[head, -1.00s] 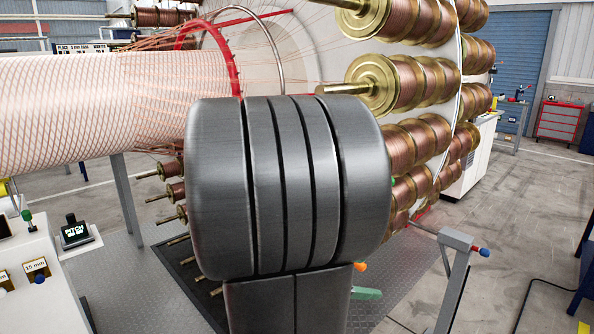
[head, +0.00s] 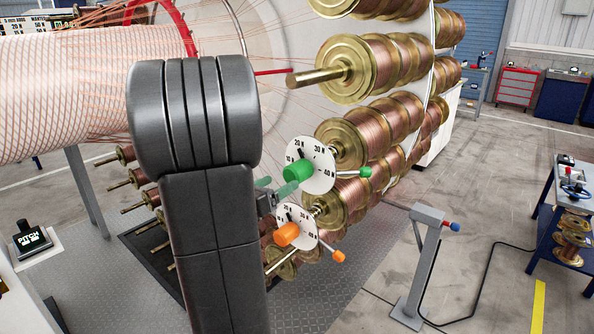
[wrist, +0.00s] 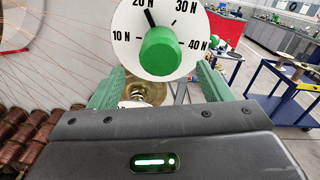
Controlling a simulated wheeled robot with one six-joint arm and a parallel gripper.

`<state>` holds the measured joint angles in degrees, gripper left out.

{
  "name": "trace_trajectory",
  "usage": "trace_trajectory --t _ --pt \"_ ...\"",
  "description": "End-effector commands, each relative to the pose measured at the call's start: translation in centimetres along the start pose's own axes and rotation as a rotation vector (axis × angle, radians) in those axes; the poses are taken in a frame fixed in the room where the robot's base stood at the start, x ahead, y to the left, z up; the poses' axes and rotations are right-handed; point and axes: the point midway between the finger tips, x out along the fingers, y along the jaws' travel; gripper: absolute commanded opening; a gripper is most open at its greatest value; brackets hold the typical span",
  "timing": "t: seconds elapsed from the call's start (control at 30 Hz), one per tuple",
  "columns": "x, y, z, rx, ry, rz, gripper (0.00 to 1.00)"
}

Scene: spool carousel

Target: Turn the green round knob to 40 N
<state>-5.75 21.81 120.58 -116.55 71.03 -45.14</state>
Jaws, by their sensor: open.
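The green round knob (head: 298,172) sits on a white dial (head: 318,186) marked 10 N to 40 N, in front of a copper spool. The knob also shows in the wrist view (wrist: 160,52), with a black pointer (wrist: 151,18) near 20 N. A small green-ended lever (head: 365,172) sticks out right of the dial. My gripper (head: 275,187) is open and empty, just left of the knob in the head view. In the wrist view its green fingers (wrist: 160,80) stand either side below the knob, apart from it. My arm hides part of the gripper in the head view.
An orange knob (head: 286,234) on a similar dial, with an orange-ended lever (head: 338,256), lies just below. Brass-ended copper spools (head: 352,68) rise above and behind. A grey post (head: 425,250) stands to the right on open floor.

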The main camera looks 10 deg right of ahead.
Motion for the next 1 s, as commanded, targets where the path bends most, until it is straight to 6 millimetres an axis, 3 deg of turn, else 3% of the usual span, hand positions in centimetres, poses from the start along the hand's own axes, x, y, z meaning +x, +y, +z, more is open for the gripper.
trace_trajectory --t 0.3,0.5,0.9,0.93,1.0 --pt "5.4 -0.2 0.1 0.000 0.002 -0.005 0.72" --pt "7.7 -0.1 0.1 0.001 0.001 -0.002 0.72" --pt "8.5 0.0 0.0 0.001 0.000 0.001 0.72" --pt "8.5 0.0 0.0 0.001 0.000 0.001 0.70" --pt "8.5 0.0 0.0 0.001 0.000 0.000 0.56"
